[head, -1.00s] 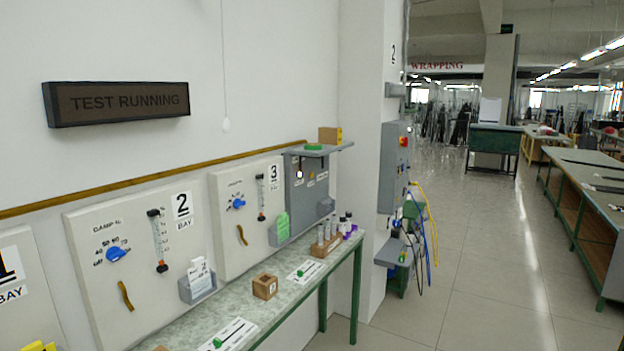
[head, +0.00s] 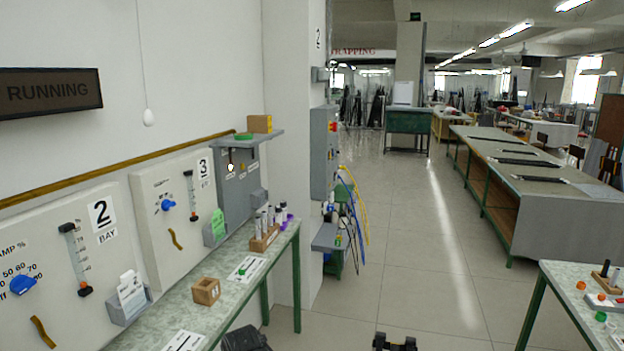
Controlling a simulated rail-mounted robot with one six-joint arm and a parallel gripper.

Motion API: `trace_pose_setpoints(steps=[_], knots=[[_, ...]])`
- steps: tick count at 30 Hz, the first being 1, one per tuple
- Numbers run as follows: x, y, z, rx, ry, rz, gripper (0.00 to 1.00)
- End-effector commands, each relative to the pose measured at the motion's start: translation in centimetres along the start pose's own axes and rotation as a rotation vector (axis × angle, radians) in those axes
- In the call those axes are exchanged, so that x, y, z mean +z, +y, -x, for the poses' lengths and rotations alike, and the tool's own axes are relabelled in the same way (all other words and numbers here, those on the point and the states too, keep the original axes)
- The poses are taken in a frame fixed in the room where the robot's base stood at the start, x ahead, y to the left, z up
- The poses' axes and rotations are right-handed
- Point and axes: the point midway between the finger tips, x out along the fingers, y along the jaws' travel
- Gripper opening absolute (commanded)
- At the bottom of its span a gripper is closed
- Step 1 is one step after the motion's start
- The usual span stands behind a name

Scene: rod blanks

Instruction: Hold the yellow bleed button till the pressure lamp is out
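A grey control box (head: 323,150) is on the side of the white pillar. It carries a small red and yellow control (head: 333,126), too small to tell whether it is the bleed button. A grey panel (head: 236,185) stands past bay 3, with a small bright white spot (head: 230,167) on its front. I cannot tell whether that spot is the pressure lamp. A dark two-pronged shape at the bottom edge, probably my gripper (head: 395,343), is cut off by the frame. It is far from the box and panel, and its opening is unclear.
A green-topped bench (head: 222,301) runs along the left wall, with a wooden block (head: 206,291) and a rack of tubes (head: 264,238). Blue and yellow hoses (head: 355,205) hang by the pillar. A table (head: 570,300) stands at lower right. The tiled floor (head: 430,260) between is open.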

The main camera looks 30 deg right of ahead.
Motion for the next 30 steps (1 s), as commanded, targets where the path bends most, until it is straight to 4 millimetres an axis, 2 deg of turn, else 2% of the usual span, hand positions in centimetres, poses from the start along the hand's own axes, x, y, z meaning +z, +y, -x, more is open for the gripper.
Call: trace_pose_setpoints(steps=[14,17,23,30], knots=[[-0.01,-0.01,0.0,0.0,0.0,0.0,0.45],[-0.01,-0.01,0.0,0.0,0.0,0.0,0.32],[-0.01,-0.01,0.0,0.0,0.0,0.0,0.02],[-0.01,-0.01,0.0,0.0,0.0,0.0,0.0]])
